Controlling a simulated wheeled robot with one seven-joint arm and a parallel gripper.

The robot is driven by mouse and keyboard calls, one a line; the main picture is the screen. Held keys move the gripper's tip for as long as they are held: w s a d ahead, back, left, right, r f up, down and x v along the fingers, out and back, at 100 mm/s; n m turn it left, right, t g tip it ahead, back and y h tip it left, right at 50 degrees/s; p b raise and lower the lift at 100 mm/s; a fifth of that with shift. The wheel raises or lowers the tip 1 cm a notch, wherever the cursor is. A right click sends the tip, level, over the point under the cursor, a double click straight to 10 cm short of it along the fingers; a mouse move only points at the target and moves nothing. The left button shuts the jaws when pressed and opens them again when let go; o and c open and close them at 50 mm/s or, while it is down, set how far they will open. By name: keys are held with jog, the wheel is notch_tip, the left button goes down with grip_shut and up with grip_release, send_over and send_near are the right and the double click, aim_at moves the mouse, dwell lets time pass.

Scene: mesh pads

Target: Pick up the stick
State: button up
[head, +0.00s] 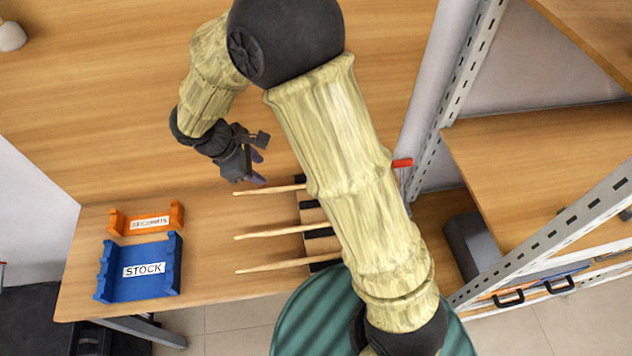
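Three pale wooden sticks lie roughly parallel on the wooden table in the head view: an upper stick (270,190), a middle stick (270,234) and a lower stick (280,264). Their thin tips point left. Their right ends lie by dark rests and are partly hidden behind my arm. My gripper (258,168) is dark and is above and left of the sticks in the picture, close to the upper stick. Its two fingers look apart, with nothing seen between them. I cannot tell its height above the table.
A blue tray labelled STOCK (165,284) and a smaller orange holder (117,221) stand on the left of the wooden table (215,275). A metal shelf frame (468,75) stands at the right. The tabletop between holders and sticks is clear.

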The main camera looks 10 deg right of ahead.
send_over(285, 187)
jog(key=s+a, duration=0.1)
jog(key=a, duration=0.2)
notch_tip(285, 187, down, 8)
jog(key=shift+s+d, duration=0.2)
jog(key=shift+s, duration=0.1)
jog(key=x, duration=0.3)
jog(key=p+x, duration=0.1)
jog(key=x, duration=0.1)
jog(key=shift+w+f, duration=0.1)
jog(key=shift+w, duration=0.25)
jog(key=shift+s, duration=0.15)
jog(key=shift+c, duration=0.2)
grip_shut()
